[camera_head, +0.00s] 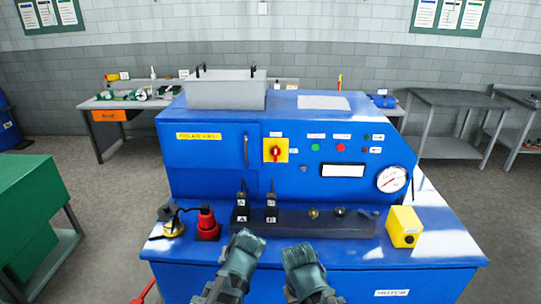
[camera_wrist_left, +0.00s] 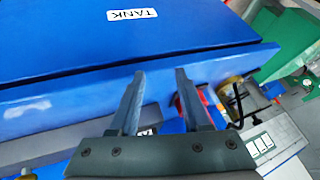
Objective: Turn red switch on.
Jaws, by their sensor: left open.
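The red switch (camera_head: 276,151) is a red rotary knob on a yellow square plate, mounted on the upright front of the blue machine (camera_head: 215,152). Its handle looks about vertical. My left gripper (camera_head: 248,238) is low in front of the machine, below and left of the switch and well apart from it. In the left wrist view its two fingers (camera_wrist_left: 159,78) are spread with nothing between them. My right gripper (camera_head: 298,252) is beside it on the right, at the machine's front edge; its finger gap is not clear. The switch is not visible in the left wrist view.
Two black levers (camera_head: 241,206) (camera_head: 271,206) stand below the switch. A red fitting (camera_head: 207,224) and a yellow box (camera_head: 404,227) sit on the ledge. Green and red buttons (camera_head: 314,147) (camera_head: 340,148) and a gauge (camera_head: 391,179) are to the right.

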